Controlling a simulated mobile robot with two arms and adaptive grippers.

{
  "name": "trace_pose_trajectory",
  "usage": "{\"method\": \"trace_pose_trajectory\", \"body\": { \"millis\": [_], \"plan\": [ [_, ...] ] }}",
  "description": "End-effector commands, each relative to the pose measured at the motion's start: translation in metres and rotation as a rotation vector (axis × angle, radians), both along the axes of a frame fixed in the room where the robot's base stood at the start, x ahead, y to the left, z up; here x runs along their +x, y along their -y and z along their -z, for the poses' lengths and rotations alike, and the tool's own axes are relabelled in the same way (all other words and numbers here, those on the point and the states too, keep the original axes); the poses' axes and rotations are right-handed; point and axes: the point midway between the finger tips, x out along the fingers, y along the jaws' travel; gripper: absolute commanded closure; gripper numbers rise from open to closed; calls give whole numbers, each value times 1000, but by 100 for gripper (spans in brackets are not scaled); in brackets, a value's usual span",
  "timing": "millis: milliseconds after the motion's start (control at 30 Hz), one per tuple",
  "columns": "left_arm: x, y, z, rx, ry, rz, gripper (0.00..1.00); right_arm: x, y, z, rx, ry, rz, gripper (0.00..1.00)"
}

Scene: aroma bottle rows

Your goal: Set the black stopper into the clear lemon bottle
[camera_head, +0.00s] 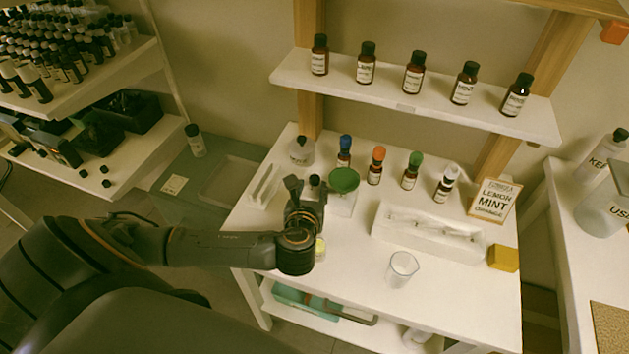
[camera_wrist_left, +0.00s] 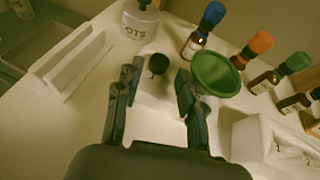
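A small black round piece (camera_wrist_left: 158,64), which looks like the black stopper, sits between the fingers of my left gripper (camera_wrist_left: 158,74) in the left wrist view. There is a gap to the finger on each side. In the head view its dark top (camera_head: 314,181) shows just behind my left gripper (camera_head: 306,187). What it stands on is mostly hidden. A pale yellow thing (camera_head: 320,248) shows partly behind the gripper's wrist; I cannot tell whether it is the clear lemon bottle. No lemon label on a bottle is readable. My right gripper is out of view.
Bottles with blue, orange, green (camera_head: 411,170) and white caps stand behind. A white tray (camera_head: 430,232), an empty glass (camera_head: 402,269) and a yellow block (camera_head: 503,258) are to the right.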

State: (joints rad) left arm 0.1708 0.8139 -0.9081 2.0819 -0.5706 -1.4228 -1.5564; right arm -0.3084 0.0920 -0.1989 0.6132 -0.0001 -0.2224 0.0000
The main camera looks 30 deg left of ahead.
Motion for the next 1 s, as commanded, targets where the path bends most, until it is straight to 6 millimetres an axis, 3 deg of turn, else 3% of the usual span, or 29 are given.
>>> {"method": "trace_pose_trajectory", "body": {
  "millis": [33,167,400,633,833,1000],
  "plan": [
    [3,-2,1,1,1,-2,61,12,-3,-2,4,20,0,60],
    [19,-9,6,1,0,-3,61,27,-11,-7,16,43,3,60],
    [42,-20,18,0,0,-1,61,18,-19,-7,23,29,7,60],
    [43,-21,19,-1,0,0,61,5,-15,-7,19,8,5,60],
    [43,-21,19,-1,0,0,99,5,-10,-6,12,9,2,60],
    [43,-20,19,-1,0,0,99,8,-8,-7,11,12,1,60]
  ]
}}
